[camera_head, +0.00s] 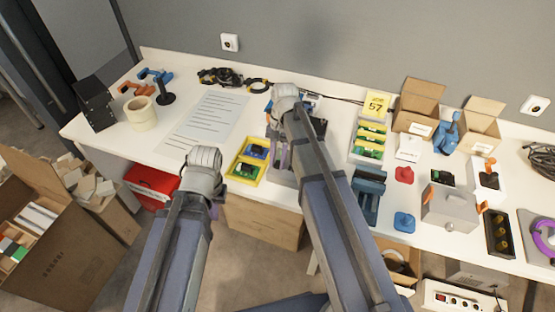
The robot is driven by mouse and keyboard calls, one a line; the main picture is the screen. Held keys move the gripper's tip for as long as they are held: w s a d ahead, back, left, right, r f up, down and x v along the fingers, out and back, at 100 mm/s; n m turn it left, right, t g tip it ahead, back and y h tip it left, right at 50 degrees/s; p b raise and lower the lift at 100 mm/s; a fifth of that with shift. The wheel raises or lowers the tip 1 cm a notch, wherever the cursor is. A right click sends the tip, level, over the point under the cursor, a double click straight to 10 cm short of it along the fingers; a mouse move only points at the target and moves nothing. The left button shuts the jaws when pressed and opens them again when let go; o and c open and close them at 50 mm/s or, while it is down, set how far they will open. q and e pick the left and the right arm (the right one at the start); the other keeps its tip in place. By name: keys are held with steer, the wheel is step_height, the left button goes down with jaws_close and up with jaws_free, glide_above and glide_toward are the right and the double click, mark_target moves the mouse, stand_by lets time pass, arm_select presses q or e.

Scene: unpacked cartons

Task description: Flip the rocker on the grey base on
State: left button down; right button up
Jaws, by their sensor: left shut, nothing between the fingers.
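I cannot make out the rocker for certain. A grey block (282,177) sits at the table's front edge, partly hidden by my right arm. A grey box (447,211) with orange parts at its sides stands at the right. My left gripper (216,211) is shut and empty in front of the table edge, mostly hidden by its arm. My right gripper (281,152) is over the table near the grey block and mostly covered by its arm; its jaws cannot be read.
Yellow trays (242,176) lie left of the grey block. A blue device (368,194) stands right of my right arm. A paper sheet (204,120), a tape roll (139,115) and open cartons (417,108) are on the white table (116,147). A power strip (460,299) is below at right.

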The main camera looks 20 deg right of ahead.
steer(key=o, duration=0.4)
steer(key=shift+r, duration=0.15)
steer(key=p+v, duration=0.7)
steer(key=shift+r+p, duration=0.25)
steer(key=shift+p, duration=0.05)
steer(key=shift+d, duration=0.1)
steer(key=s+a+n+t+h, duration=0.2)
steer(key=s+a+n, duration=0.8)
steer(key=s, duration=0.5)
steer(key=shift+a+f+n+h, duration=0.3)
steer(key=shift+a+h, duration=0.1)
steer(key=shift+a, duration=0.2)
